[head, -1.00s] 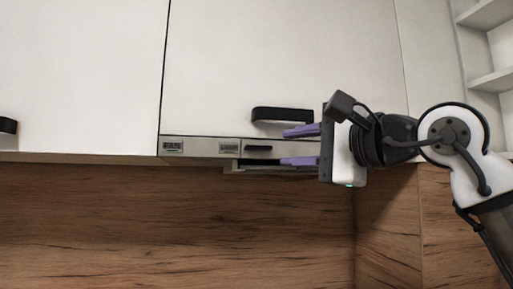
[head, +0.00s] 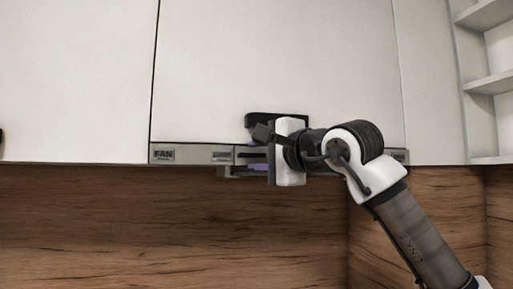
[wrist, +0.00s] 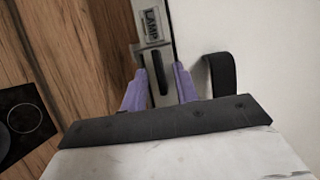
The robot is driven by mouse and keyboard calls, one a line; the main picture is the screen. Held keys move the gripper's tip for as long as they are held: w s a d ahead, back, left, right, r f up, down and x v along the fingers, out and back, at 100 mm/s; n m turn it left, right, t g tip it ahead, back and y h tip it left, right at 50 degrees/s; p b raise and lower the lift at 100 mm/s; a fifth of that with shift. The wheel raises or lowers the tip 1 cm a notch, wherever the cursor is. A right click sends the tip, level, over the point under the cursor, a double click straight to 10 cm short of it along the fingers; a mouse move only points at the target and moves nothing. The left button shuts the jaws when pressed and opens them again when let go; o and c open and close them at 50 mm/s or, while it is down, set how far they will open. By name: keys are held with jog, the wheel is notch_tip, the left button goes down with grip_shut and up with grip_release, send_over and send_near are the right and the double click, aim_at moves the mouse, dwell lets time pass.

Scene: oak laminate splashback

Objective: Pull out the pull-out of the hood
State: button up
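The hood (head: 190,155) is a thin grey strip under the white cabinet, with FAN and LAMP labels. Its pull-out (head: 226,172) shows as a grey ledge at the lower edge, beside a dark slot-like grip. In the wrist view the pull-out's grey front with the dark slot (wrist: 158,72) lies between my purple fingers. My gripper (head: 253,156) is at the hood front, one finger above the strip and one below. In the wrist view my gripper (wrist: 159,68) is open, its fingers apart on either side of the slot. Whether either finger touches is unclear.
A black cabinet handle (head: 278,118) sits just above my gripper and close beside a finger in the wrist view (wrist: 220,78). Wood splashback (head: 120,215) lies below. A dark hob (wrist: 24,122) shows at the wrist view's left. Open shelves (head: 490,85) are at right.

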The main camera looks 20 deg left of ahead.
jog(key=shift+w+a, duration=0.25)
jog(key=shift+a, duration=0.1)
jog(key=shift+c, duration=0.3)
grip_shut()
jog(key=s+d+b, duration=0.2)
jog(key=s+d, duration=0.4)
jog(key=s, duration=0.4)
jog(key=shift+d+b, duration=0.35)
jog(key=shift+b, duration=0.05)
jog(key=shift+o, duration=0.3)
grip_release()
jog(key=shift+w, duration=0.1)
